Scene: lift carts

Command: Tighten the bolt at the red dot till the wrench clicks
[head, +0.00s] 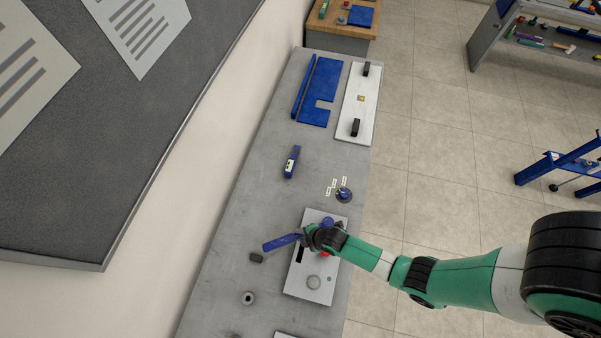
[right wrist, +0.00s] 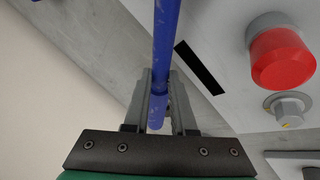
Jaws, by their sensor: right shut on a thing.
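My right gripper (head: 318,236) is shut on a blue bar-like tool, seemingly the wrench (head: 281,242), over the light plate (head: 318,291). In the right wrist view, the blue shaft (right wrist: 166,35) passes between the fingers of the right gripper (right wrist: 159,85); its working end is out of that view. A hex bolt (right wrist: 288,108) with a small yellow mark stands beside a large red cylindrical button (right wrist: 282,60). The wrench looks apart from this bolt. I cannot make out a red dot. The arm partly covers the plate in the head view. My left gripper is not in view.
A dark slot (right wrist: 201,67) lies left of the button. A blue device (head: 291,162), a round blue-topped item (head: 344,195) with small labels, a dark block (head: 256,258) and a ring (head: 248,298) stand on the grey bench (head: 240,225). A white board (head: 361,103) lies farther back.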

